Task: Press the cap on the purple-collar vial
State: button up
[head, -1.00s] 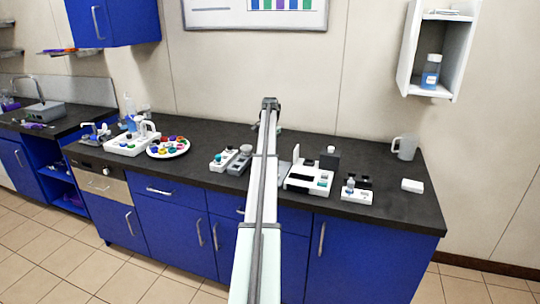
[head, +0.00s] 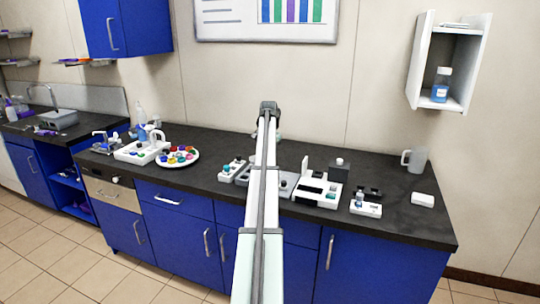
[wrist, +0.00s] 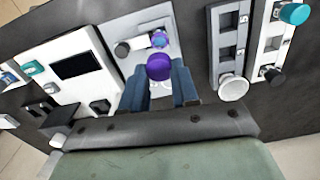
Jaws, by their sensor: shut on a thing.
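In the wrist view my gripper (wrist: 158,84) has its two blue fingers closed on a purple cap (wrist: 160,66). The cap's round top faces the camera. Just beyond it a vial with a purple collar and a teal part (wrist: 159,39) sits on a light grey plate (wrist: 120,32). The cap appears apart from this vial, but their height difference is hard to tell. In the head view my own arm hides the gripper, the cap and the vial.
In the wrist view a white device with a dark screen (wrist: 76,65) is at left. A grey rack (wrist: 228,40) and a white rack with a teal cap (wrist: 270,30) are at right. In the head view a plate of coloured caps (head: 178,157) lies left on the dark counter (head: 215,178).

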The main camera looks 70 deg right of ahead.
jog(key=shift+f, duration=2.95)
jog(key=shift+f, duration=0.15)
jog(key=o, duration=1.6)
jog(key=shift+c, duration=0.2)
jog(key=shift+r, duration=3.5)
grip_shut()
